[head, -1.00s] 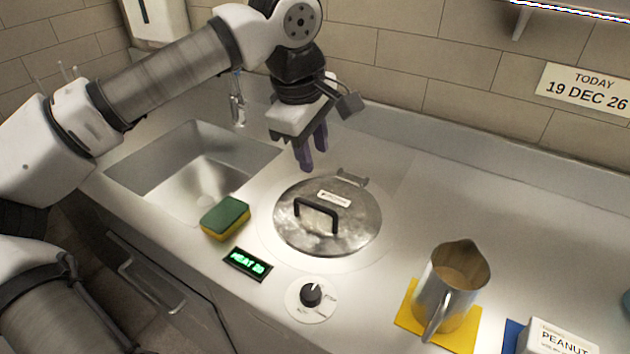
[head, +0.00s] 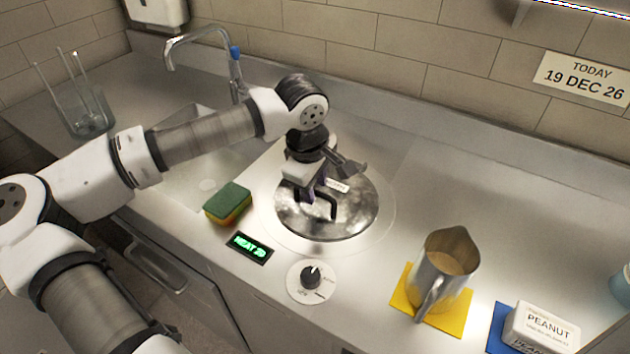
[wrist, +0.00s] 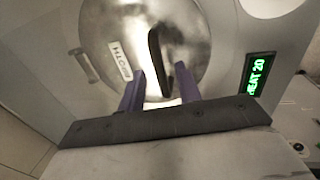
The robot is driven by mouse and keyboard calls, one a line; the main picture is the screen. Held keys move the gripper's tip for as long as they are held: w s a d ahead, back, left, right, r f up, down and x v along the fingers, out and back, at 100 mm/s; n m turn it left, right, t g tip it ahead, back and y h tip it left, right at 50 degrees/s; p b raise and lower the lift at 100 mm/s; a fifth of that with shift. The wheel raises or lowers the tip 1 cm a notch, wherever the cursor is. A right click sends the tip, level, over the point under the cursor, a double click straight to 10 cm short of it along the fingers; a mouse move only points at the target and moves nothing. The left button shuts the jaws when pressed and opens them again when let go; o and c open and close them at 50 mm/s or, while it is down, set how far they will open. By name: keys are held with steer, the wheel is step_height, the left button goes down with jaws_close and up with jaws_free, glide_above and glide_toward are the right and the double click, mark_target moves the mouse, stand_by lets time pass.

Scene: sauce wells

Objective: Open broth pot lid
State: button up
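The round metal broth pot lid (head: 350,217) lies flat on the pot set into the counter, with a dark bar handle (head: 333,209) and a white label. It also fills the upper middle of the wrist view (wrist: 195,50). My gripper (head: 318,190) is over the lid, at the handle's far-left part. In the wrist view my gripper (wrist: 160,78) has its two purple fingers apart, and the near end of the handle (wrist: 155,50) shows between them. The fingers do not appear to press on it. The arm hides part of the lid's back.
A green and yellow sponge (head: 229,203) lies left of the lid. A heat display (head: 249,248) and a knob (head: 310,277) are in front. A metal jug (head: 446,270) on a yellow mat and a peanut box (head: 543,326) stand right. The counter behind the jug is clear.

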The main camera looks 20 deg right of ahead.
steer(key=shift+f, duration=0.15)
steer(key=shift+c, duration=0.4)
jaws_close()
